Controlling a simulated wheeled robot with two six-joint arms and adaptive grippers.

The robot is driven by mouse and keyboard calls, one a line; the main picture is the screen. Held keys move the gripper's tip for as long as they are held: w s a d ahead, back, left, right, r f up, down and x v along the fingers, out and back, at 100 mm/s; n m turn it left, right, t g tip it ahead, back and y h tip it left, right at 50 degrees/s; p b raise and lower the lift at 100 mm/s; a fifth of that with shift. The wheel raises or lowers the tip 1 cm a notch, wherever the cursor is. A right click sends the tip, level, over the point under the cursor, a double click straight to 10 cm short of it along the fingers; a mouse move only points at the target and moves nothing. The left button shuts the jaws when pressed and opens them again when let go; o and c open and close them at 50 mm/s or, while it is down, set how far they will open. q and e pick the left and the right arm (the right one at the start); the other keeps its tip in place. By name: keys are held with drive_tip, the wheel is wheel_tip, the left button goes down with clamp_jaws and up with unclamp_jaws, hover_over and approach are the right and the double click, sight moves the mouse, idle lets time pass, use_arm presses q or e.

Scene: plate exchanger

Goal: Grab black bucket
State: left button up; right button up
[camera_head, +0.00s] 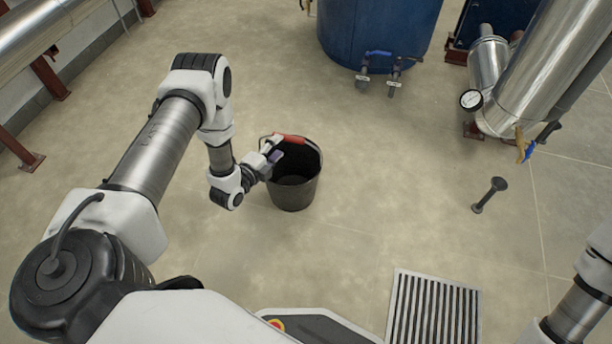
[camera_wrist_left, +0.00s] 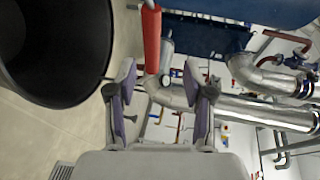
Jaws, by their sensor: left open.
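The black bucket (camera_head: 297,197) stands upright on the floor in the middle of the head view. Its handle has a red grip (camera_head: 290,139), which shows near the bucket's rim. My left gripper (camera_head: 272,149) is at the left side of the rim, close to the red grip. In the left wrist view the gripper (camera_wrist_left: 160,70) is open, with its two fingers apart. The red grip (camera_wrist_left: 151,38) lies ahead of the gap, nearer the left finger; I cannot tell whether they touch. The bucket (camera_wrist_left: 55,50) fills the upper left there. My right gripper is out of view.
A blue tank (camera_head: 375,35) with valves stands behind the bucket. Metal pipes (camera_head: 545,70) with a gauge (camera_head: 471,99) are at the right. A short floor post (camera_head: 489,195) and a floor grate (camera_head: 434,308) are to the right and front. Floor around the bucket is clear.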

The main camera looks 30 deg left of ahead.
sight(287, 137)
use_arm(q)
drive_tip(key=w+f+b, duration=0.1)
drive_tip(key=w, duration=0.1)
drive_tip(key=w+f+b, duration=0.1)
drive_tip(key=w+b, duration=0.1)
drive_tip(key=w+f+b, duration=0.1)
drive_tip(key=w, duration=0.1)
drive_tip(key=shift+w+a, duration=0.35)
drive_tip(key=shift+w, duration=0.05)
drive_tip(key=shift+w+r, duration=0.15)
drive_tip(key=shift+r, duration=0.1)
drive_tip(key=shift+c, duration=0.4)
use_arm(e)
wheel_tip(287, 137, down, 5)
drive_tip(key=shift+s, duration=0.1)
use_arm(q)
clamp_jaws()
